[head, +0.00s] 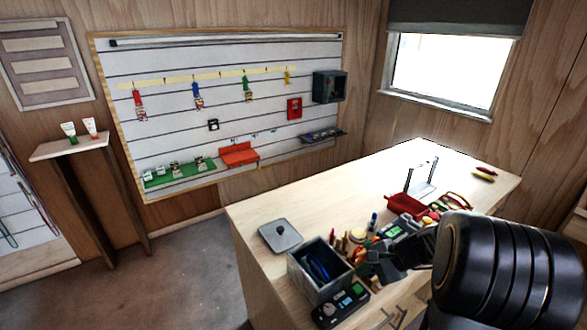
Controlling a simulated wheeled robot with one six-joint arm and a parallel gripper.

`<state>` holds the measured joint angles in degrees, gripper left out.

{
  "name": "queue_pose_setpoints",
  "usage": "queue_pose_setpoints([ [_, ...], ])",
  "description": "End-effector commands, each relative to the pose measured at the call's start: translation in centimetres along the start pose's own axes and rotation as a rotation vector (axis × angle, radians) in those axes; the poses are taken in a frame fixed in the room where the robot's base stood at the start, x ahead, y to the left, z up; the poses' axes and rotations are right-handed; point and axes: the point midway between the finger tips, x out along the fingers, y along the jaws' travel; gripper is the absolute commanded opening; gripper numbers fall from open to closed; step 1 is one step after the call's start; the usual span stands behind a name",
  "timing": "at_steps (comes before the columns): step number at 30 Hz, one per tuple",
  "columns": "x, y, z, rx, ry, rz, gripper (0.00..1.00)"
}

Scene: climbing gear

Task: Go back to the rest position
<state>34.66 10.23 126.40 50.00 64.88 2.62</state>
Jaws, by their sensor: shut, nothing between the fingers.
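My gripper (378,268) shows at the lower right as a dark grey shape at the end of my black arm. It is over the near part of the wooden workbench (330,200), among small items. Its fingers are together and I see nothing held between them. My arm hides the right part of the bench and whatever is behind it.
A grey open box (320,270) with blue contents stands left of my gripper, beside a grey lid (281,235). A red tray (406,206) and a clear stand (422,178) are farther back. A slatted wall board (225,105) holds hanging gear. The floor (190,270) left of the bench is clear.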

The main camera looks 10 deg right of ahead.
Motion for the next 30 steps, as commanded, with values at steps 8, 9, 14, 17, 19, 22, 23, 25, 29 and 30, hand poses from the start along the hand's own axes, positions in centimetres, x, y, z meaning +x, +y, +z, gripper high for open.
queue_pose_setpoints([
  [8,-0.8,4.3,1.8,-0.260,0.124,0.297,0.00],
  [9,-1.1,4.5,2.7,-0.345,0.155,0.354,0.00],
  [14,-2.7,4.4,6.3,-0.695,0.289,0.535,0.00],
  [17,-3.6,3.8,8.7,-0.898,0.370,0.602,0.00],
  [19,-4.0,3.4,10.2,-1.015,0.417,0.624,0.00],
  [22,-4.5,2.8,12.2,-1.137,0.464,0.626,0.00],
  [23,-4.5,2.6,12.7,-1.165,0.473,0.622,0.00],
  [25,-4.6,2.2,13.9,-1.214,0.488,0.602,0.00],
  [29,-4.6,1.7,15.4,-1.272,0.498,0.574,0.00],
  [30,-4.6,1.6,15.5,-1.279,0.498,0.572,0.00],
])
